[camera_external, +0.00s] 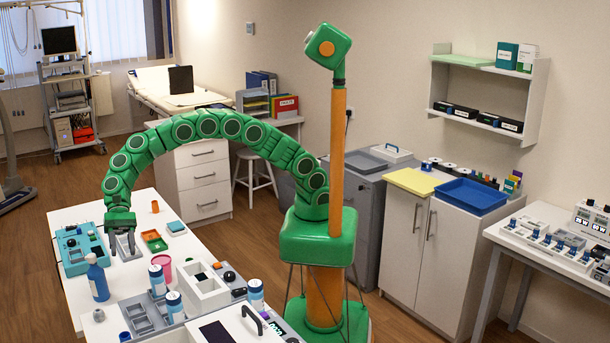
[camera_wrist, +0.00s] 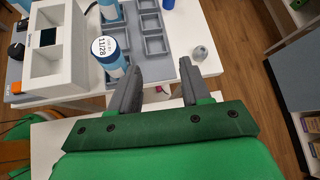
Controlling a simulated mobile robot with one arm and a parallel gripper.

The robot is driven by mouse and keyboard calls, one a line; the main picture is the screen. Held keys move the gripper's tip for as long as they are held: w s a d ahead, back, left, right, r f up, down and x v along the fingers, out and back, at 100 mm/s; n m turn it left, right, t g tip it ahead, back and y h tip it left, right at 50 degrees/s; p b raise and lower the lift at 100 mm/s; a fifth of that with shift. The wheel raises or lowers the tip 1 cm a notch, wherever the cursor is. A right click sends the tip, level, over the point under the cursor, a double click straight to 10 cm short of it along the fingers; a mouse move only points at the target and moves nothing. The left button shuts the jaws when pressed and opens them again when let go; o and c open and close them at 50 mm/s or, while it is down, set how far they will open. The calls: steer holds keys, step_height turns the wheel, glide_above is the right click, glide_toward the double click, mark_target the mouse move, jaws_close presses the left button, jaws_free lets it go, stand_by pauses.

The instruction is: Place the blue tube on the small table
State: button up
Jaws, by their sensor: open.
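Blue tubes with white lids stand upright on the white table (camera_external: 73,200): one (camera_external: 158,280) and another (camera_external: 174,305) by the grey tray, a third (camera_external: 255,292) farther right. In the wrist view, a labelled tube (camera_wrist: 108,57) stands left of my gripper's fingers, and another (camera_wrist: 111,11) is partly cut off above it. I cannot tell which is the task's tube. My gripper (camera_external: 124,249) is open and empty above the white table; its spread fingers (camera_wrist: 160,88) show in the wrist view. A side table (camera_external: 545,222) stands at the right; I cannot tell whether it is the small table.
A cabinet with a blue bin (camera_external: 470,196) stands behind. The side table holds several devices.

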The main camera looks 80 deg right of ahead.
steer(key=s+d+r+n+t+h, duration=0.1)
steer(key=s+d+r, duration=0.15)
steer(key=d, duration=0.95)
steer(key=s+d+r+n+t+h, duration=0.1)
steer(key=s+d+r+n+h, duration=0.15)
steer(key=d, duration=0.95)
steer(key=s+d+r+n+t+h, duration=0.1)
steer(key=d+r, duration=0.2)
steer(key=d, duration=1)
steer(key=s+d+f+n+t+h, duration=0.1)
steer(key=s+d+n+h, duration=0.3)
steer(key=s+d, duration=2)
steer(key=d, duration=0.3)
steer(key=shift+f+h, duration=0.35)
steer(key=shift+f, duration=0.05)
